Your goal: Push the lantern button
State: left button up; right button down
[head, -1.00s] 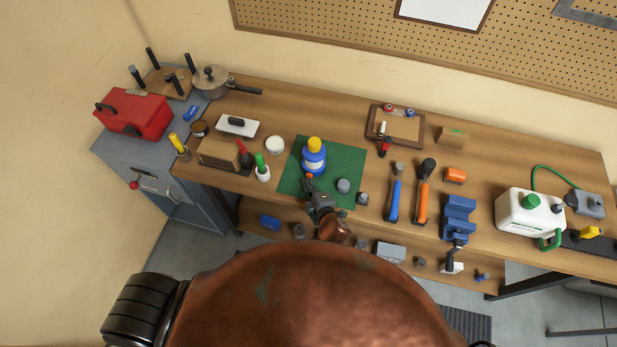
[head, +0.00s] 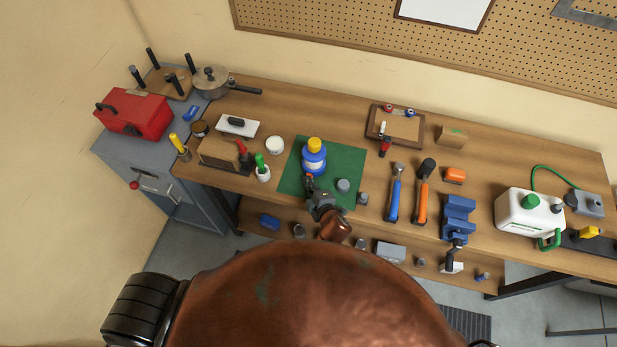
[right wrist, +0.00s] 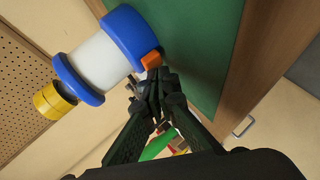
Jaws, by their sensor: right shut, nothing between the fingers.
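The lantern (head: 314,160) stands upright on the green mat (head: 345,166), with a blue base, a pale middle and a yellow top. In the right wrist view the lantern (right wrist: 97,60) lies across the upper left, and its orange button (right wrist: 151,60) sticks out of the blue base. My right gripper (head: 309,182) is shut and empty, at the front of the lantern. In the right wrist view its fingertips (right wrist: 154,78) are right by the button; I cannot tell whether they touch it. My left gripper is not in view.
A grey round piece (head: 343,185) stands on the mat right of my gripper. A white holder with a green-topped item (head: 262,170) and a white round tin (head: 275,145) are to the left.

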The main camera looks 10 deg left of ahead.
aim_at(302, 203)
jog(key=shift+w, duration=0.2)
dwell(0.4)
jog(key=shift+s, duration=0.7)
jog(key=shift+s+a+p, duration=0.1)
jog(key=shift+s+p, duration=0.3)
jog(key=shift+s, duration=0.2)
jog(key=shift+s+a+p, duration=0.2)
jog(key=shift+s+p, duration=0.15)
jog(key=shift+s, duration=2.05)
